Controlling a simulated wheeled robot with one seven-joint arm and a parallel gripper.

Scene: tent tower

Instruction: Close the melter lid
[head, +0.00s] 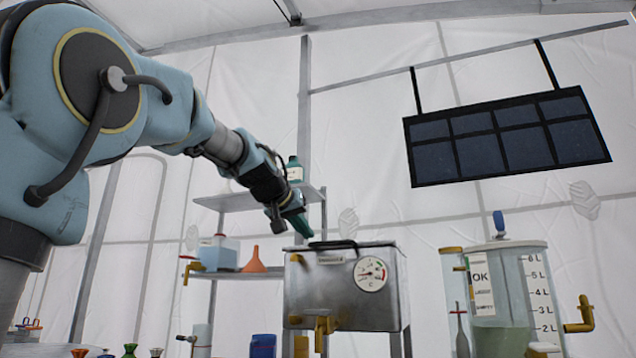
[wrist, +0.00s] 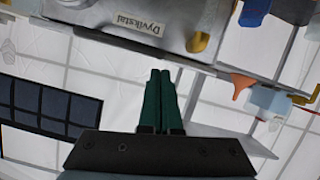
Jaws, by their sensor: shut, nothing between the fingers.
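The melter (head: 340,285) is a grey metal box with a round dial, a label and a yellow tap, in the middle of the head view. Its lid (head: 375,244) shows edge-on along the top, looking flat, with a dark handle (head: 332,244); I cannot tell whether it is fully down. My gripper (head: 303,230) has green fingers, shut and empty, just above the melter's left top edge. In the wrist view, my gripper (wrist: 160,73) points towards the melter (wrist: 130,30), apart from it in the picture. Contact with the lid cannot be made out.
A clear measuring tank (head: 515,290) with a yellow tap stands right of the melter. Behind on the left, a shelf (head: 230,273) holds an orange funnel (head: 254,262) and a container (head: 219,252). A dark panel (head: 508,137) hangs at upper right. Small bottles line the bottom left.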

